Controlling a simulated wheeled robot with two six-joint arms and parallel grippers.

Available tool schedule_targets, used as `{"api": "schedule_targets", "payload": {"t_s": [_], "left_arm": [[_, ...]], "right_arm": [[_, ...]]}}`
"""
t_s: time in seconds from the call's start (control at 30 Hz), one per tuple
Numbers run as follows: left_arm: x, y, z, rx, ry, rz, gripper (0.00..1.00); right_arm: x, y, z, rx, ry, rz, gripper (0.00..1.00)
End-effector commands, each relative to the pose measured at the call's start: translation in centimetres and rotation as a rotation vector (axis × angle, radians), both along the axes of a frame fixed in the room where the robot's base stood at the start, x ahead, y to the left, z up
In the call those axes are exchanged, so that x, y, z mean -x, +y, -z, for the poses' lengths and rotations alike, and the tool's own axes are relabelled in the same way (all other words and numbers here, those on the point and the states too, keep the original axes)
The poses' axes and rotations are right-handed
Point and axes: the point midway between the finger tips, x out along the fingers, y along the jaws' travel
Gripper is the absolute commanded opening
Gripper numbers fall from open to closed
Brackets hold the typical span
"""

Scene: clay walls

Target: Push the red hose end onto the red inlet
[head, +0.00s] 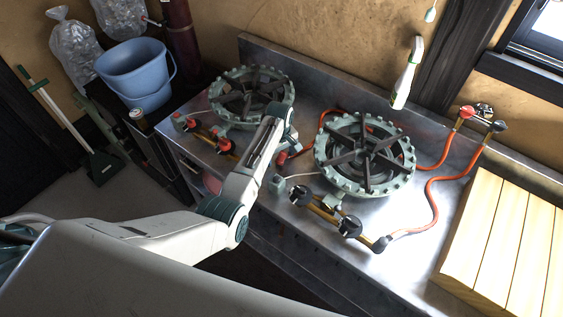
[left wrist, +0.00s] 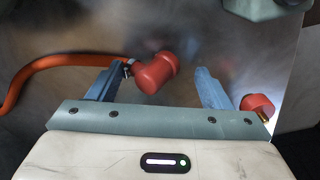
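The red hose end (left wrist: 155,72) lies on the steel counter in the left wrist view, its orange hose running left. It also shows in the head view (head: 282,159), beside my left gripper (head: 287,136). In the left wrist view my left gripper (left wrist: 160,72) is open. The hose end lies between its fingers, closer to the left finger; I cannot tell whether they touch. The red inlet (left wrist: 257,104), on a brass pipe, shows outside the right finger. In the head view my arm hides part of the left burner's pipe. My right gripper is not in view.
Two burners (head: 252,97) (head: 365,155) stand on the steel counter (head: 410,275). A wall manifold (head: 482,117) feeds orange hoses; one reaches a black fitting (head: 382,243). A wooden slatted board (head: 505,245) fills the right end. A blue bucket (head: 135,75) stands left.

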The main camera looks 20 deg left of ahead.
Motion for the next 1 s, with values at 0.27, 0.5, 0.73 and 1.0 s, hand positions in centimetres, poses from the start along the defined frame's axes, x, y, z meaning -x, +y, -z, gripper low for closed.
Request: {"api": "schedule_targets", "payload": {"t_s": [0.27,0.5,0.73,1.0], "left_arm": [[0.85,0.07,1.49,-0.002,0.022,0.0,0.72],[0.89,0.07,1.55,-0.003,0.024,0.001,0.72],[0.76,-0.06,1.56,-0.002,0.025,0.001,0.72],[0.27,-0.59,1.6,-0.002,0.024,0.001,0.72]], "right_arm": [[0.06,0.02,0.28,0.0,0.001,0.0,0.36],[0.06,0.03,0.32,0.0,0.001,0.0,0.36],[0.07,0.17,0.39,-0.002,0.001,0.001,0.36],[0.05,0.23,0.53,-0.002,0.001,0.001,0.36]]}}
